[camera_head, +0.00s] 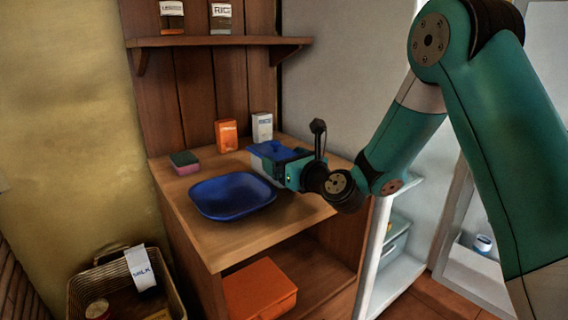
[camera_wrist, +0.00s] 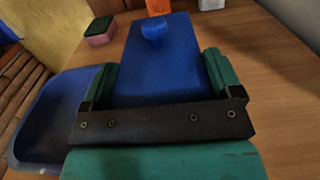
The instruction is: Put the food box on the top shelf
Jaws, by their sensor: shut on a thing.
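A blue box (camera_head: 268,149) with a small round knob on top is above or on the wooden counter. It also shows in the wrist view (camera_wrist: 163,65), between the two green fingers. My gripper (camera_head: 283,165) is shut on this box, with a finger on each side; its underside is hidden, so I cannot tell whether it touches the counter. The wooden top shelf (camera_head: 215,41) is on the back wall, above and left of my gripper. It bears two cartons (camera_head: 172,16) (camera_head: 221,17), with bare room between and beside them.
On the counter (camera_head: 225,245) stand a blue bowl (camera_head: 233,194), a green and pink sponge (camera_head: 184,162), an orange carton (camera_head: 226,135) and a white carton (camera_head: 262,126). An orange box (camera_head: 260,290) is below. A basket (camera_head: 88,287) with a milk carton (camera_head: 140,268) is at left.

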